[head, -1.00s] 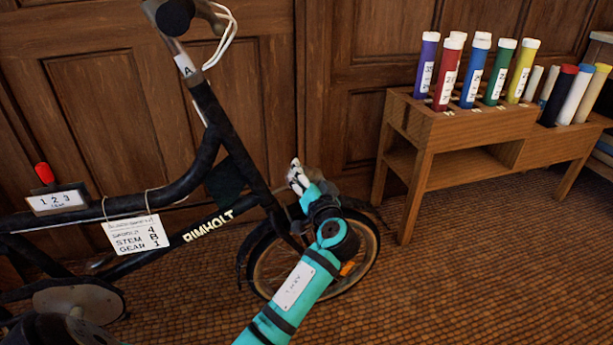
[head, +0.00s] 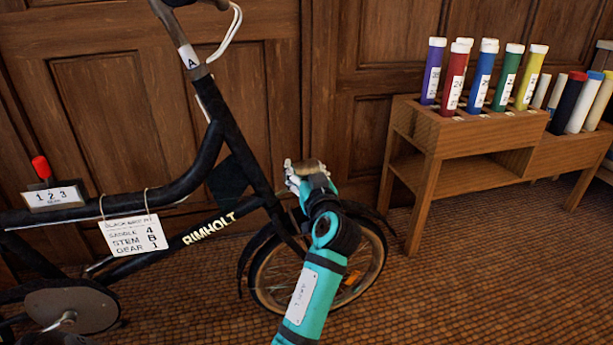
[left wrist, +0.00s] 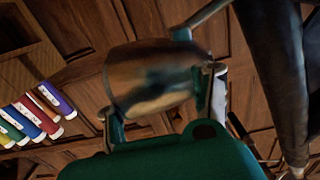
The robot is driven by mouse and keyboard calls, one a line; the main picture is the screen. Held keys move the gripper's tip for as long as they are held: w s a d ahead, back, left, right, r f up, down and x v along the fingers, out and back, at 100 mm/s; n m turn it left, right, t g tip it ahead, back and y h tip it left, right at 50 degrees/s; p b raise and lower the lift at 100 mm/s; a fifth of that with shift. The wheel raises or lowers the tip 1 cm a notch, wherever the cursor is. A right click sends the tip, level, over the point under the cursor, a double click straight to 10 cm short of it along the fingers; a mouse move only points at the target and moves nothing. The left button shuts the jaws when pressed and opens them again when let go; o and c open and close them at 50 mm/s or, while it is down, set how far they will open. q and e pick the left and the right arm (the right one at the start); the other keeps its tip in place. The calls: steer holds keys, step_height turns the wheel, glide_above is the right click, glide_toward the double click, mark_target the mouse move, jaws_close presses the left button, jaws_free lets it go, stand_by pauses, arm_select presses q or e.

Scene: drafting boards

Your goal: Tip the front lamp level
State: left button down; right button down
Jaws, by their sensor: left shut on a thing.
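The front lamp (head: 316,168) is a small dull metal barrel above the bicycle's front wheel (head: 318,268). My left gripper (head: 302,172) is at the lamp in the head view and partly covers it. In the left wrist view the lamp (left wrist: 158,80) lies between the fingers of my left gripper (left wrist: 160,98), its brassy side showing a teal reflection. The gripper is shut on the lamp. The lamp's mount is hidden behind the gripper. My right gripper is in neither view.
The black bicycle frame (head: 238,150) with a hanging tag (head: 132,235) stands left of my arm. A wooden rack (head: 452,135) with coloured tubes stands at right. Panelled wall is behind. The floor (head: 460,290) at right is clear.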

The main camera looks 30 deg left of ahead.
mark_target(305, 162)
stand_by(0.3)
arm_select(q)
steer(key=shift+c, duration=2.4)
jaws_free()
step_height(305, 162, up, 10)
steer(key=shift+r, duration=0.1)
